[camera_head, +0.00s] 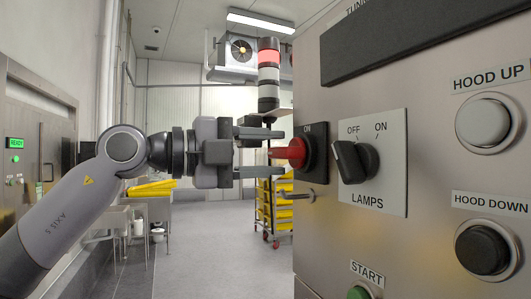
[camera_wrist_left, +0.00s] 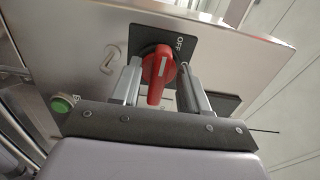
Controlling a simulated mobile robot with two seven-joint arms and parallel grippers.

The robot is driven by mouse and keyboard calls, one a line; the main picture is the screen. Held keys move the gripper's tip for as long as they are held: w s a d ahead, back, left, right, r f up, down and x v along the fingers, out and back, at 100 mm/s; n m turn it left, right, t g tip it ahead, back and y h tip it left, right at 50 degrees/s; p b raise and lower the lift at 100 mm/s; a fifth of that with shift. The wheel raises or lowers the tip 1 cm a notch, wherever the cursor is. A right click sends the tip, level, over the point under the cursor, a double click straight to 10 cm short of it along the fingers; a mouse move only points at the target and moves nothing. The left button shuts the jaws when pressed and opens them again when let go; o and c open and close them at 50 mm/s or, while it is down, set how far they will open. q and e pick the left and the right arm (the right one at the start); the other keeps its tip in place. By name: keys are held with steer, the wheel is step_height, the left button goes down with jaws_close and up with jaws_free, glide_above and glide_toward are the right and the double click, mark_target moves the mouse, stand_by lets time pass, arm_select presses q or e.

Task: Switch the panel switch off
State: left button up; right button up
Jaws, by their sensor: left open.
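A red rotary switch (camera_head: 291,152) sits on a black plate (camera_head: 315,152) at the left end of the steel panel; "ON" is printed on the plate. In the left wrist view the red handle (camera_wrist_left: 161,73) lies lengthwise up and down the picture, with "OFF" at the plate's upper right. My left gripper (camera_head: 277,152) is open and faces the switch. Its fingers (camera_wrist_left: 160,87) stand on either side of the red handle in the left wrist view, with gaps visible. Whether either finger touches the handle is unclear. My right gripper is not in view.
Beside the switch are a black LAMPS knob (camera_head: 356,161), a HOOD UP button (camera_head: 487,122), a HOOD DOWN button (camera_head: 484,250) and a green START button (camera_head: 359,292). A metal hook (camera_head: 297,193) projects below the switch. A signal tower (camera_head: 268,75) and a rack with yellow trays (camera_head: 264,210) stand behind.

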arm_select(q)
steer(key=b+v, duration=0.1)
steer(key=v, duration=0.6)
steer(key=shift+b, duration=0.4)
